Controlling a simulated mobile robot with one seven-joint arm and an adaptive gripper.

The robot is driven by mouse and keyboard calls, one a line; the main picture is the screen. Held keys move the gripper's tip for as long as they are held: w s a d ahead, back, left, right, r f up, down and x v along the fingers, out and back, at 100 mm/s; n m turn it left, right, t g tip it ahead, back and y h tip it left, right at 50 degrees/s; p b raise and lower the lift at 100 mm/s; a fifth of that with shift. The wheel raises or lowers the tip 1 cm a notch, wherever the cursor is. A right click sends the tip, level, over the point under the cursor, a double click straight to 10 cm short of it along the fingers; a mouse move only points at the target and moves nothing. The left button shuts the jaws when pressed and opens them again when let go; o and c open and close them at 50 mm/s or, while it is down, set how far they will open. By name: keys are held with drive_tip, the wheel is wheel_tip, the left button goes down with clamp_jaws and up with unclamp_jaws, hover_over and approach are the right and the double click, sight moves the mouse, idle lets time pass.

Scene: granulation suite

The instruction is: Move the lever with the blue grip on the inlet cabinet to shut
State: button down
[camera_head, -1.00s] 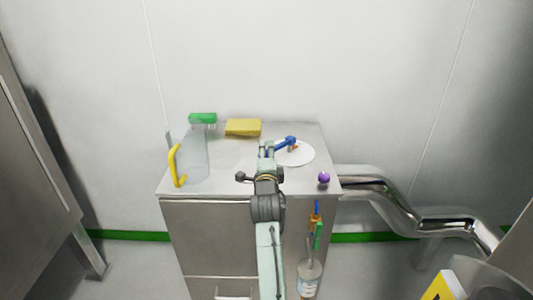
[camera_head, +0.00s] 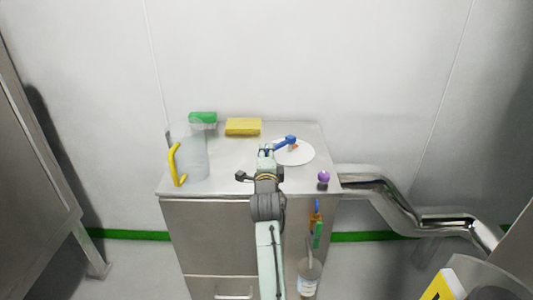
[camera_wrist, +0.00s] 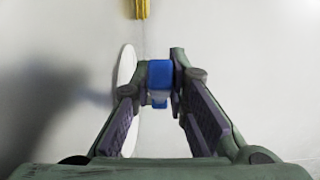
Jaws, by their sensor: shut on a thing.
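The lever's blue grip (camera_head: 286,142) stands over a round white plate (camera_head: 303,155) on top of the steel inlet cabinet (camera_head: 230,175). A small orange mark shows beside the grip on the plate. My gripper (camera_head: 267,150) reaches over the cabinet top from the front, at the left end of the blue grip. In the wrist view, my gripper (camera_wrist: 157,84) is shut on the blue grip (camera_wrist: 160,75), which sits between its fingertips. The white plate (camera_wrist: 124,75) appears edge-on at the left there. The lever's pivot cannot be made out clearly.
A clear jug with a yellow handle (camera_head: 175,164), a green-topped object (camera_head: 203,118) and a yellow block (camera_head: 243,127) are at the cabinet's left and back. A purple knob (camera_head: 323,177) is at the right front. A steel pipe (camera_head: 400,205) runs right.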

sight(275, 150)
drive_tip(key=shift+s+d, duration=0.1)
drive_tip(key=shift+d, duration=0.05)
drive_tip(key=shift+s+d+n+y, duration=0.3)
drive_tip(key=shift+n+y, duration=0.1)
drive_tip(key=shift+y, duration=0.4)
drive_tip(key=shift+s+d+f+n+y, duration=0.1)
drive_tip(key=shift+s+d+n+y, duration=0.1)
drive_tip(key=shift+d+n+y, duration=0.3)
drive_tip(key=shift+s+d+n+y, duration=0.2)
drive_tip(key=shift+n+y, duration=0.2)
drive_tip(key=shift+y, duration=0.3)
drive_tip(key=d+n+y+b, duration=0.1)
drive_tip(key=s+n+g+y+b, duration=0.1)
drive_tip(key=y, duration=0.1)
drive_tip(key=shift+d+f+b, duration=0.1)
drive_tip(key=shift+d+b, duration=0.25)
drive_tip(key=shift+b, duration=0.05)
drive_tip(key=shift+s+d+n+g+y+b, duration=0.2)
drive_tip(key=shift+d+n+g+y+b, duration=0.45)
drive_tip(key=shift+y, duration=0.35)
drive_tip(key=shift+a, duration=0.1)
drive_tip(key=c, duration=1.6)
unclamp_jaws()
drive_tip(key=shift+r, duration=0.2)
drive_tip(key=shift+o, duration=0.2)
